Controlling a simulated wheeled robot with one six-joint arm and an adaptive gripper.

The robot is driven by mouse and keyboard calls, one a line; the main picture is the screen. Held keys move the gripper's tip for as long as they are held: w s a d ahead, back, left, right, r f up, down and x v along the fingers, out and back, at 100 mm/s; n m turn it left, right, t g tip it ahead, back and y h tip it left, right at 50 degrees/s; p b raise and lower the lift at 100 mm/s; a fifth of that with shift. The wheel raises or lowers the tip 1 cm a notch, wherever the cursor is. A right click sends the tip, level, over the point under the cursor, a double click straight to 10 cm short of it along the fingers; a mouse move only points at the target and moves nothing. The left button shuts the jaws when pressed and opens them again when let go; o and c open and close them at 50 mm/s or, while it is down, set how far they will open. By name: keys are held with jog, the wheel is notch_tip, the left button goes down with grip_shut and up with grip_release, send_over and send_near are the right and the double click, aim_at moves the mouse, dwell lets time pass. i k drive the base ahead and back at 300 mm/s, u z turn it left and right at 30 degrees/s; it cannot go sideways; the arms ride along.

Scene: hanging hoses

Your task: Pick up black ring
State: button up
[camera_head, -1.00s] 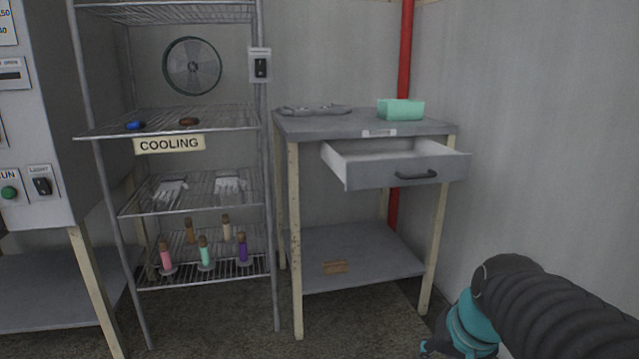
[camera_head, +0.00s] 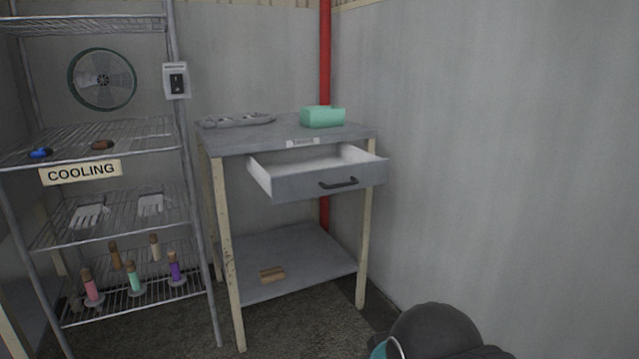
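No black ring can be made out in the head view. A grey table (camera_head: 222,141) stands in the corner with its drawer (camera_head: 310,185) pulled open; the part of the drawer's inside that shows looks white and empty. My arm shows only as a dark rounded part with a bit of teal at the bottom right edge. My gripper is outside the picture.
A green box (camera_head: 322,117) and a grey flat holder (camera_head: 237,120) lie on the table top. A small brown block (camera_head: 272,274) lies on its lower shelf. A wire rack (camera_head: 178,215) with a blue item (camera_head: 40,153), gloves and several bottles stands left.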

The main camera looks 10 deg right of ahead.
aim_at(39, 153)
jog(key=u, duration=0.8)
jog(key=i, duration=1.7)
jog(key=u, duration=0.7)
